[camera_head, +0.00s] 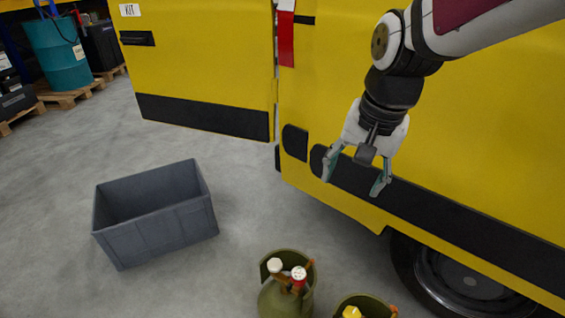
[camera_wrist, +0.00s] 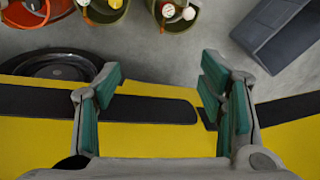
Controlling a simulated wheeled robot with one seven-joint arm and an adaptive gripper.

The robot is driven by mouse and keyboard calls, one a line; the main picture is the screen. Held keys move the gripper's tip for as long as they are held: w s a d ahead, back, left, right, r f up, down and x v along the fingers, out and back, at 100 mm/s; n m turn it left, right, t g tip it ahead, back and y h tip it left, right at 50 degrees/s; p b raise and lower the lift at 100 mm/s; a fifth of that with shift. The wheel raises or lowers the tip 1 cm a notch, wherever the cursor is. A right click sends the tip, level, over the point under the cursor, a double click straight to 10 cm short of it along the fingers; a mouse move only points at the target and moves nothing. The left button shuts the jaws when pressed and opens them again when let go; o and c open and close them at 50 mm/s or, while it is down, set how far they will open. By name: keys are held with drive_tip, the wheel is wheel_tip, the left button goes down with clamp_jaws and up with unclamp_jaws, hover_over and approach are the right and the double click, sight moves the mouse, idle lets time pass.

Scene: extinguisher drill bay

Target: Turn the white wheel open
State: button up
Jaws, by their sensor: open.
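A green gas cylinder (camera_head: 280,303) stands on the floor at the bottom of the head view. On its top are a plain white wheel (camera_head: 274,265) and, to its right, a white-topped red knob (camera_head: 298,274). In the wrist view the white wheel (camera_wrist: 188,13) shows at the top edge, right of the white-and-red knob (camera_wrist: 168,10). My gripper (camera_head: 354,180) hangs in front of the yellow vehicle, fingers pointing down, open and empty. It is above the cylinder, up and to the right in the head view, and apart from it.
A second green cylinder with a yellow knob (camera_head: 352,312) stands right of the first, near the vehicle's wheel (camera_head: 465,280). A grey crate (camera_head: 160,232) sits on the floor at left. The yellow vehicle (camera_head: 480,130) is close behind my arm. Floor between crate and vehicle is clear.

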drive_tip(key=w+a+f+m+b, duration=0.1)
drive_tip(key=w+a+f+b, duration=0.15)
drive_tip(key=w+f, duration=0.4)
drive_tip(key=m+g+h+b, duration=0.1)
drive_tip(key=m+g+b, duration=0.1)
drive_tip(key=m+b, duration=0.5)
hover_over(274, 264)
drive_tip(key=b, duration=0.2)
wheel_tip(274, 264, down, 32)
drive_tip(key=n, duration=0.2)
wheel_tip(274, 264, down, 14)
drive_tip(key=b, duration=0.3)
drive_tip(key=shift+w+b, duration=0.1)
drive_tip(key=shift+b, duration=0.25)
drive_tip(key=shift+c, duration=0.5)
drive_tip(key=c, duration=1.1)
